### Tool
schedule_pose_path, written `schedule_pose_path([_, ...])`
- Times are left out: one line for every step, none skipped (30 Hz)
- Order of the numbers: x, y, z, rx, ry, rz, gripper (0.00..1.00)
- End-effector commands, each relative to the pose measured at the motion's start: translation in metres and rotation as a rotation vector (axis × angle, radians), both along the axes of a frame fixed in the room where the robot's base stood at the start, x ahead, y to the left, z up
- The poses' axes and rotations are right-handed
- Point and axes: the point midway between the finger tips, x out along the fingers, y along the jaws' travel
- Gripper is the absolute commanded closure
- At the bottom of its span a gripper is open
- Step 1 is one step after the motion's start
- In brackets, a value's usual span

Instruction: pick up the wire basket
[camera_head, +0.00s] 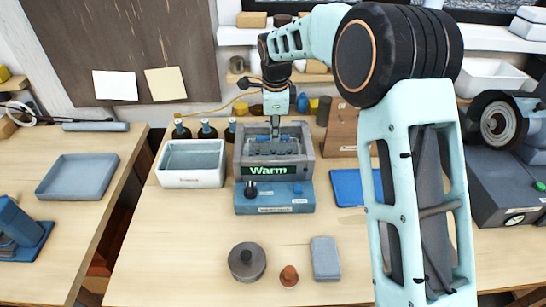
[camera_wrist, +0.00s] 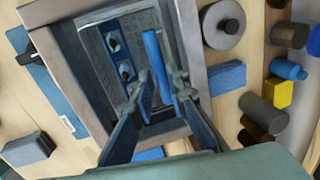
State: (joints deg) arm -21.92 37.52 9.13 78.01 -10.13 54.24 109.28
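The wire basket (camera_head: 262,148) sits inside the open tank of the grey device (camera_head: 240,156) with the green "Warm" display. In the wrist view the basket's mesh (camera_wrist: 93,52) shows down in the tank, with small blue and dark parts in it. A blue bar (camera_wrist: 155,58), apparently its handle, stands up between my fingers. My gripper (camera_wrist: 163,85) points down over the tank, its fingers apart on either side of the bar. I cannot tell whether either finger touches it. In the head view my gripper (camera_head: 275,122) is just above the basket, its tips hard to make out.
A white tray (camera_head: 190,180) stands left of the device, with several dark bottles behind it. A blue mat (camera_head: 347,187) lies to the right. A round grey weight (camera_head: 247,262), a brown knob (camera_head: 289,276) and a grey block (camera_head: 325,259) lie in front. The table between is clear.

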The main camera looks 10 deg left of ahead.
Motion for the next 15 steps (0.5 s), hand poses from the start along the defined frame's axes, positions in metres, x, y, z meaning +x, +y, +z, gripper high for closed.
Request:
schedule_pose_path([0.001, -0.001, -0.008, -0.002, 0.005, -0.001, 0.85])
schedule_pose_path([0.002, 0.0, -0.012, -0.003, 0.004, -0.001, 0.85])
schedule_pose_path([0.003, 0.0, -0.019, -0.002, 0.004, -0.002, 0.85])
schedule_pose_path([0.004, 0.0, -0.022, -0.002, 0.004, -0.002, 0.85])
schedule_pose_path([0.005, 0.001, -0.025, -0.002, 0.003, -0.001, 0.85])
schedule_pose_path([0.005, 0.001, -0.028, -0.001, 0.002, -0.001, 0.85])
schedule_pose_path([0.006, 0.001, -0.03, -0.001, 0.002, 0.0, 0.85])
schedule_pose_path([0.006, 0.001, -0.031, -0.001, 0.001, 0.0, 0.85])
schedule_pose_path([0.007, 0.002, -0.032, -0.001, 0.0, 0.0, 0.85])
schedule_pose_path([0.007, 0.002, -0.033, -0.001, 0.0, 0.0, 0.85])
schedule_pose_path([0.007, 0.002, -0.033, -0.001, 0.0, 0.0, 0.85])
schedule_pose_path([0.007, 0.002, -0.033, -0.001, 0.0, 0.0, 0.85])
schedule_pose_path([0.007, 0.001, -0.033, -0.001, 0.0, 0.0, 0.85])
schedule_pose_path([0.007, 0.001, -0.033, -0.001, 0.0, 0.0, 0.85])
schedule_pose_path([0.007, 0.001, -0.032, -0.001, 0.0, 0.0, 0.87])
